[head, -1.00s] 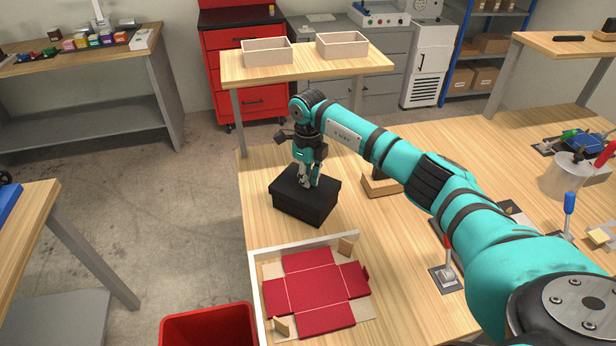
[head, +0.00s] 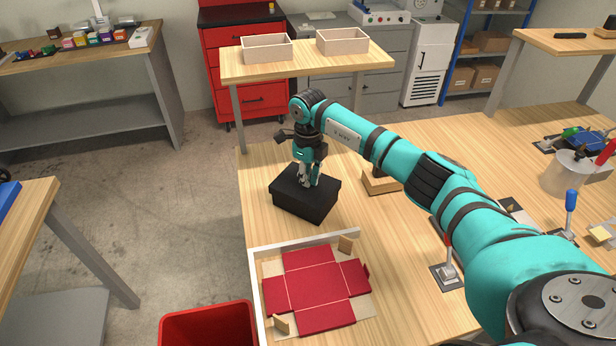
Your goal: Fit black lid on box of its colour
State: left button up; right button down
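The black box (head: 303,210) stands on the wooden table, and the black lid (head: 287,183) lies over its top. Lid and box are so dark that I cannot tell from the seam how fully the lid is seated. My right gripper (head: 310,183) points straight down with its fingertips at the top of the lid. The fingers are small and dark here, so whether they grip the lid cannot be seen. My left gripper is not in view.
A flat red box blank (head: 315,287) lies in a white-edged frame (head: 256,290) in front of the black box. A wooden block (head: 381,183) stands right of the box. Two open wooden trays (head: 266,48) (head: 342,41) sit on the raised shelf behind. A red bin (head: 208,325) is at front left.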

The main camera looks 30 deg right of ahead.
jog(key=shift+f+b, duration=0.9)
jog(key=shift+f, duration=0.35)
dwell(0.9)
jog(key=c, duration=1.4)
grip_release()
notch_tip(320, 180, up, 12)
jog(key=shift+s, duration=0.1)
